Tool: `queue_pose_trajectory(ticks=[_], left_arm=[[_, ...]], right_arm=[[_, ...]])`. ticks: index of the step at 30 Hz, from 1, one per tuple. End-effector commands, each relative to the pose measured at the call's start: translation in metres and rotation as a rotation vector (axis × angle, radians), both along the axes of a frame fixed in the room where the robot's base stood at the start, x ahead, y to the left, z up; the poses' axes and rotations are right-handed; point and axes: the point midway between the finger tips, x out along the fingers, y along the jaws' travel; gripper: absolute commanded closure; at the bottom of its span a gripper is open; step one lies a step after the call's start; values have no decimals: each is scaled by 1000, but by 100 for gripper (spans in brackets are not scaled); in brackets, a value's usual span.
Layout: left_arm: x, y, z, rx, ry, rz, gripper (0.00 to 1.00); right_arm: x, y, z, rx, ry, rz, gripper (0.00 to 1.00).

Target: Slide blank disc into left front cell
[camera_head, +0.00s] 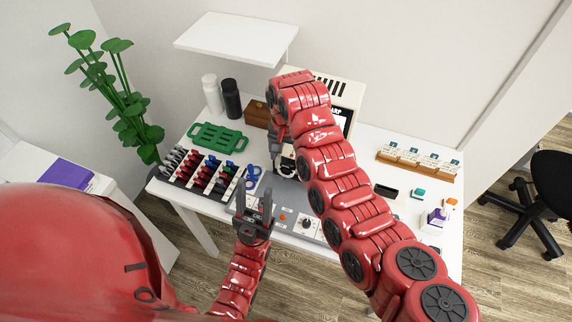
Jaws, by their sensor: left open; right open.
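My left gripper (256,204) is open, its dark fingers pointing up over the front edge of the table, left of the grey device (284,217). My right arm reaches across the table and bends down at its far end. My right gripper (284,150) is open above the back of the grey device, mostly hidden by my own arm. A round white and black part (287,163) shows just below it; I cannot tell whether they touch. I cannot make out the blank disc or the left front cell. A rack (207,176) with rows of black, red and blue handles stands at the left.
Blue rings (252,176) lie beside the rack. A green tray (217,138), a brown box (257,114) and two bottles (231,98) stand behind. A wooden card holder (419,168) and small items, including a purple-labelled bottle (437,217), are at the right. A white shelf (237,36) hangs above.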

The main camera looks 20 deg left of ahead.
Motion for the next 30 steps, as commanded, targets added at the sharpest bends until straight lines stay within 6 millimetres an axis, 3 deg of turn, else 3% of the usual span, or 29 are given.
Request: queue_pose_trajectory(ticks=[2,6,16,23,30], left_arm=[[0,0,-11,0,0,0,50],[0,0,-1,0,0,0,50],[0,0,-12,0,0,0,50],[0,0,-16,0,0,0,50],[0,0,-16,0,0,0,50]], right_arm=[[1,1,14,4,-6,1,20],[2,-2,49,0,-3,-2,20],[1,-1,104,-1,-5,0,20],[0,0,126,-2,-2,1,20],[-1,0,132,0,2,1,20]])
